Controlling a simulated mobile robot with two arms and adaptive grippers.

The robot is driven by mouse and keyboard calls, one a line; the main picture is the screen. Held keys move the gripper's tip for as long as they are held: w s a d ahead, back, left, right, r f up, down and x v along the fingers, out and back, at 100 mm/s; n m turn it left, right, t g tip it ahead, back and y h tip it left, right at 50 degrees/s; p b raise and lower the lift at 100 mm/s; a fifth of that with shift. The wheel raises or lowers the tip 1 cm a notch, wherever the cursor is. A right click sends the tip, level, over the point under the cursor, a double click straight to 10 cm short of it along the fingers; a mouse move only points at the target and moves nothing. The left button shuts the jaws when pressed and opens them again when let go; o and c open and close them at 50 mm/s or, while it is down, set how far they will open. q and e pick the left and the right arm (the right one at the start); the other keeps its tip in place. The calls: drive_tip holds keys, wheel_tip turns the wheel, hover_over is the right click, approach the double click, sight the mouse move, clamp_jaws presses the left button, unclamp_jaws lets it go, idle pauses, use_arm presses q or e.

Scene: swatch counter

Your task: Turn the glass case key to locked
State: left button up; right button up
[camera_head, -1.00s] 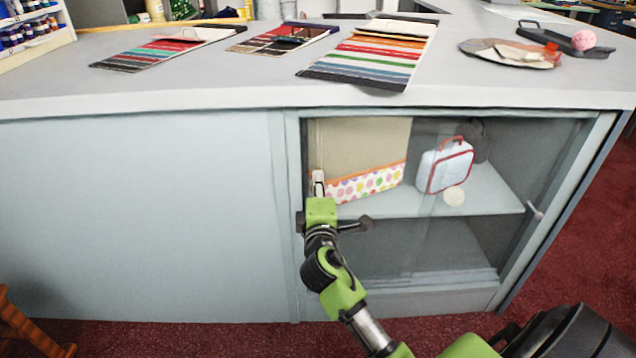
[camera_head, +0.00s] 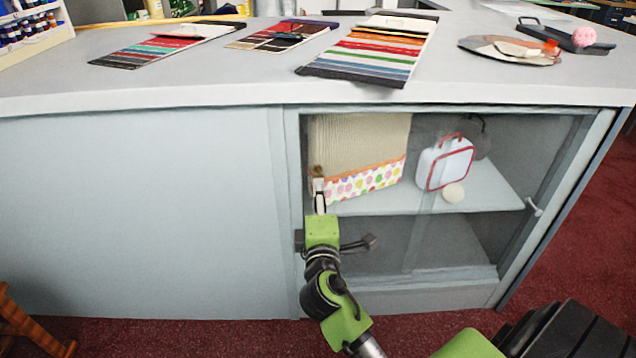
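The glass case (camera_head: 440,240) is set in the counter front, with sliding glass panes and a shelf behind them. My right gripper (camera_head: 320,200) is at the left edge of the glass, reaching up from the lower right. It is seen from behind, so its fingers' opening cannot be told. A small brownish piece (camera_head: 318,173) shows just above its tip; I cannot tell whether it is the key or lock, or whether the gripper touches it. No key can be made out clearly. My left gripper is not in view.
A small handle (camera_head: 533,207) is on the case's right side. Inside are a dotted-edged fabric piece (camera_head: 365,183) and a white-and-red case (camera_head: 444,164). Swatch cards (camera_head: 365,55) lie on the counter (camera_head: 200,85). A wooden stool (camera_head: 28,325) stands at the lower left.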

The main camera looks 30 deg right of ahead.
drive_tip(key=v, duration=0.6)
drive_tip(key=shift+s, duration=0.1)
idle(0.3)
